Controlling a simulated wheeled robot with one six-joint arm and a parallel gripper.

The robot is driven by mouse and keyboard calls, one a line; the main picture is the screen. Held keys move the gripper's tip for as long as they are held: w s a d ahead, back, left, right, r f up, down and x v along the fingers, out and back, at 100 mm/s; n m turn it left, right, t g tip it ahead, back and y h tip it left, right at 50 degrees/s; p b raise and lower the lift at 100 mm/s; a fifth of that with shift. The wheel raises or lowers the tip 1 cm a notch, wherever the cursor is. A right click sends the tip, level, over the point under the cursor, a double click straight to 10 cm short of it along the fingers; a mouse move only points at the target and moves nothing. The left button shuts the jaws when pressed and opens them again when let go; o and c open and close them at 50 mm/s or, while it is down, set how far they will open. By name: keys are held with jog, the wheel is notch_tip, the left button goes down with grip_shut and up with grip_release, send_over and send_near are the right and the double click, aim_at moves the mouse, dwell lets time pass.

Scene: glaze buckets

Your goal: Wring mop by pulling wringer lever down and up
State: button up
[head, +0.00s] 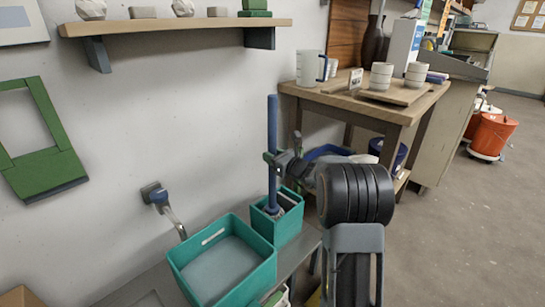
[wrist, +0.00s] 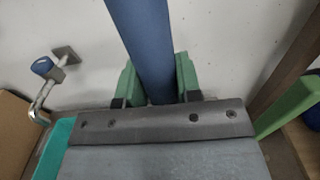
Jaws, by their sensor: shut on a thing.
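A blue pole (head: 272,130), which looks like the mop's handle, stands nearly upright in the smaller teal bucket (head: 286,228). It also shows in the wrist view (wrist: 146,40). Its lower end is inside the bucket and mostly hidden. My gripper (head: 271,164) is shut on the pole well above the bucket rim; in the wrist view its green fingers (wrist: 154,88) sit on both sides of the pole. I cannot make out a wringer lever on the bucket.
A larger teal bin (head: 262,268) stands in front of the bucket on a grey bench. A tap-like fitting with a blue knob (head: 154,195) juts from the wall. A wooden table (head: 365,112) with mugs stands behind right. A shelf (head: 170,28) hangs above.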

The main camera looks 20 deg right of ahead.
jog(key=shift+w+d+r, duration=0.15)
jog(key=shift+d, duration=0.1)
dwell(0.4)
jog(key=shift+w+d, duration=0.2)
jog(key=shift+d, duration=0.2)
jog(key=shift+f, duration=0.25)
dwell(0.6)
jog(key=o, duration=1.6)
jog(key=shift+o, duration=0.2)
jog(key=shift+d, duration=0.1)
jog(key=v, duration=1)
